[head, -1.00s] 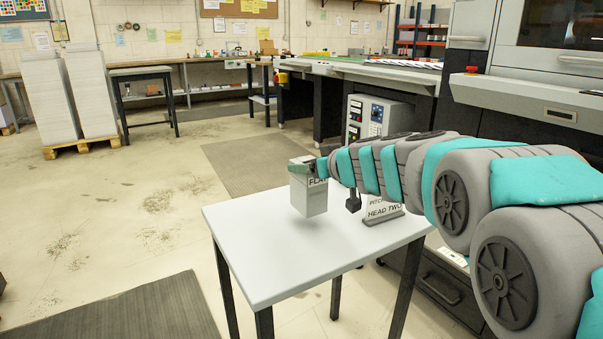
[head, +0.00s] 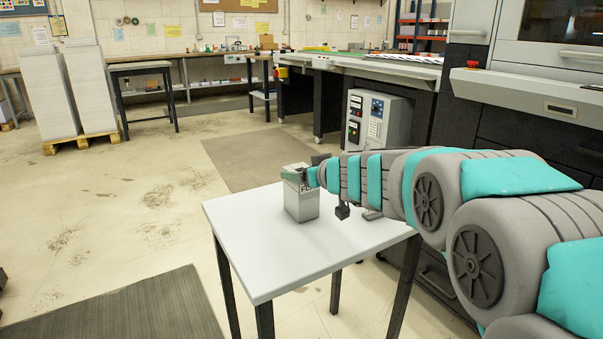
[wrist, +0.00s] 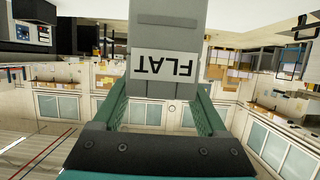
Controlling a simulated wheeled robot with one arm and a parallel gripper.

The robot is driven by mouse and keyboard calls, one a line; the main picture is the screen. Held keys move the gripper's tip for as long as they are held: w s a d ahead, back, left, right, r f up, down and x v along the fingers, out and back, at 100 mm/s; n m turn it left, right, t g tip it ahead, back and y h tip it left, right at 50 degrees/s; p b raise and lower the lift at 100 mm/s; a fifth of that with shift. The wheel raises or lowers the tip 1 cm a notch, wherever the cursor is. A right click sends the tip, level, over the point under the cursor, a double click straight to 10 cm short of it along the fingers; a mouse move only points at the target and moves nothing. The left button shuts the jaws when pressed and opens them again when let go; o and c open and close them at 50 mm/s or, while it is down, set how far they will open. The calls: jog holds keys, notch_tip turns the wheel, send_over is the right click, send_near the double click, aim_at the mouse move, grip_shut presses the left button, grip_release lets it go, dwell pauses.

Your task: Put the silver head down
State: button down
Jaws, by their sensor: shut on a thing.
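The silver head (head: 302,205) is an upright, box-shaped grey block over the white table (head: 265,268). Its underside is at or very close to the tabletop; I cannot tell for certain whether it touches. My gripper (head: 298,172) is shut on its upper part from the right. In the wrist view, the silver head (wrist: 170,30) stands between the two green fingers of my gripper (wrist: 160,92), and its white FLAT label shows upside down. My arm hides part of the table's back right.
A small stand's base (head: 372,215) shows on the table behind my arm, mostly hidden. The table's front and left are clear. A control box (head: 378,120) and a large grey machine (head: 520,100) stand behind and right. A paper stack (head: 95,95) stands far left.

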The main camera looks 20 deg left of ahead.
grip_release()
jog(key=shift+r+p, duration=0.2)
jog(key=shift+p, duration=0.1)
jog(key=b+v, duration=0.2)
jog(key=v, duration=1)
jog(key=shift+b, duration=0.4)
jog(key=shift+s+f, duration=0.1)
